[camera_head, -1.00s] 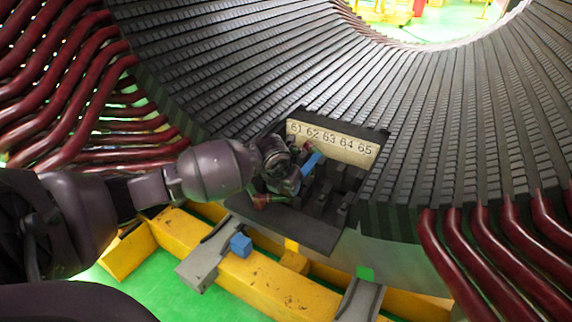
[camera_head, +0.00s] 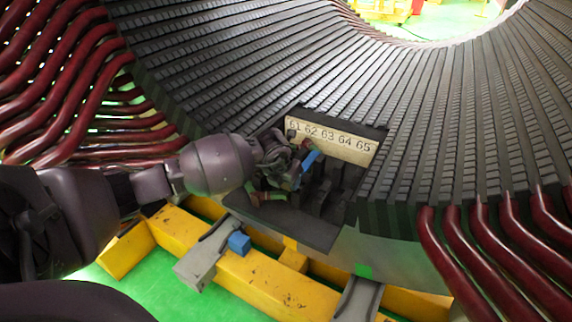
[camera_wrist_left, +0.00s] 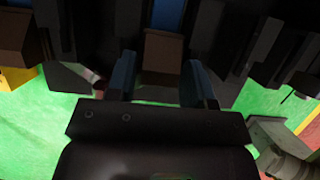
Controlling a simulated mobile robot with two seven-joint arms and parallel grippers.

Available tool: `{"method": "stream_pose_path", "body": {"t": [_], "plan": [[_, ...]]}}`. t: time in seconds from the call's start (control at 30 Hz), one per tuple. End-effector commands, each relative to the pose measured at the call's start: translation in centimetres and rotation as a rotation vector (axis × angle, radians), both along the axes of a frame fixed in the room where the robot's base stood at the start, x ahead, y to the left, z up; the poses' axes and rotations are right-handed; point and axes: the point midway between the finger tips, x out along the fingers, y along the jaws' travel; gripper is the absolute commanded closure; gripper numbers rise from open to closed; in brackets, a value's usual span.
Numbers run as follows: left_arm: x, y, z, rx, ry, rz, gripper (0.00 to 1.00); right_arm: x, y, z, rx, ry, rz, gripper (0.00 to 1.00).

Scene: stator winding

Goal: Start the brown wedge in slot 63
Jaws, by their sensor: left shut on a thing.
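My left gripper (camera_wrist_left: 161,80) shows in the left wrist view with its two blue fingers shut on the brown wedge (camera_wrist_left: 162,52). The wedge lies between the fingers, with a blue strip (camera_wrist_left: 168,14) beyond it between dark slot walls. In the head view, my left gripper (camera_head: 292,175) is at the numbered slots, below the left part of the label plate (camera_head: 345,146) that reads 61 to 65. My gripper and wrist hide much of the left slots there. I cannot tell how far the wedge sits in slot 63. My right gripper is not in view.
The dark stator core (camera_head: 220,70) curves around the slot block. Another brown piece (camera_wrist_left: 20,38) shows at the left of the wrist view. Red coil ends stand at both sides. A yellow frame (camera_head: 250,278) with a blue block (camera_head: 240,243) lies below, over green floor.

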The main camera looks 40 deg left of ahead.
Motion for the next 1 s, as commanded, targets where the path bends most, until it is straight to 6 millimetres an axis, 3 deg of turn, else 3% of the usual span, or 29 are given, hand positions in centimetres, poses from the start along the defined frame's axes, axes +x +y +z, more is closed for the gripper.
{"method": "stream_pose_path", "body": {"t": [0.07,0.1,0.3,0.7,0.83,1.0], "plan": [[0.1,0.0,-0.2,0.0,0.003,0.0,0.76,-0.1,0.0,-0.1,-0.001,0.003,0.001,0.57],[0.1,0.0,-0.2,-0.001,0.003,0.0,0.49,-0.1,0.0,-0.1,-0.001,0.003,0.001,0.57],[0.1,0.0,-0.2,-0.002,0.003,0.0,0.22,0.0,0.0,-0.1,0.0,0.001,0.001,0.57],[0.1,0.0,-0.2,0.0,0.003,0.0,0.22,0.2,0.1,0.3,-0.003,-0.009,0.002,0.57],[-0.5,-0.1,2.5,0.001,-0.007,-0.001,0.22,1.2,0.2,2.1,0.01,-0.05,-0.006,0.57],[-1.7,-0.4,5.9,0.003,-0.013,-0.001,0.22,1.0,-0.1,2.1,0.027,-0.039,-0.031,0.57]]}}
